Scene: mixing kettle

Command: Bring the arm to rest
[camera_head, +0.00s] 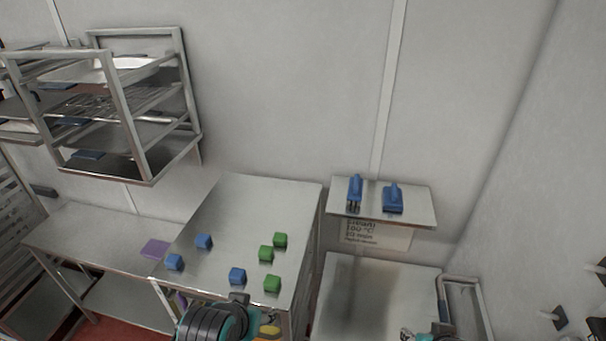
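Part of my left arm (212,322), dark grey with teal rings, comes in at the bottom edge in front of the steel table. I cannot make out its gripper fingers. A small part of my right arm (440,331) shows at the bottom edge, in front of the lower steel table at the right. Its gripper is mostly cut off by the frame, and I cannot tell whether it is open or shut. I see nothing held in either hand.
Blue cubes (204,241) and green cubes (280,240) lie on the steel table (240,200). A purple sheet (155,249) lies on the left table (90,235). A rack (122,100) hangs above. Two blue-handled tools (393,200) rest on the wall shelf (418,208).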

